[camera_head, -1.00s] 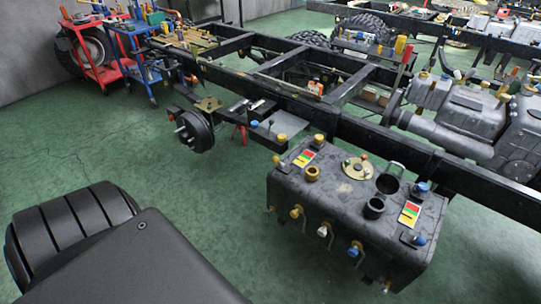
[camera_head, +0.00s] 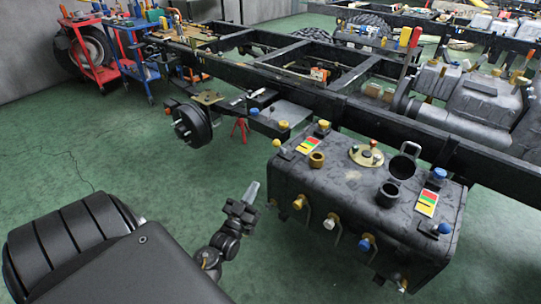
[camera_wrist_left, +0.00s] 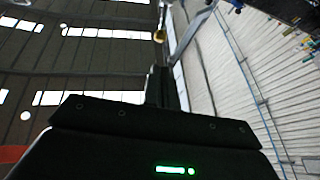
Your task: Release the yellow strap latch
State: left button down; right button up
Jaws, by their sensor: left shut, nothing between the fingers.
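A dark grey tank (camera_head: 345,190) stands beside the chassis rail in the head view. On its front face are a yellow-knobbed latch (camera_head: 299,201), a white-knobbed one (camera_head: 328,223) and a blue-knobbed one (camera_head: 364,244), each with a bent metal rod. I take the yellow one at the left for the strap latch. My left gripper (camera_head: 251,190) is shut and empty, pointing up, left of the yellow latch and apart from it. In the left wrist view the gripper (camera_wrist_left: 156,82) shows dark against ceiling and wall, with no latch in sight. My right gripper is out of view.
The tank top carries caps, knobs and coloured label plates (camera_head: 427,203). A long black chassis rail (camera_head: 300,100) runs behind it. A wheel hub (camera_head: 193,126) sits at the left. Red and blue tool carts (camera_head: 140,65) stand far left. Green floor is open between.

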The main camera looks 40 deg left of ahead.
pick_arm(q)
send_near(278, 146)
jog(key=a+x, duration=0.1)
jog(key=x, duration=0.4)
jog(key=shift+w+a, duration=0.15)
jog(key=shift+w, duration=0.4)
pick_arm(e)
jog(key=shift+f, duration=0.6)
pick_arm(q)
jog(key=shift+r+p, duration=0.15)
jog(key=shift+p, duration=0.25)
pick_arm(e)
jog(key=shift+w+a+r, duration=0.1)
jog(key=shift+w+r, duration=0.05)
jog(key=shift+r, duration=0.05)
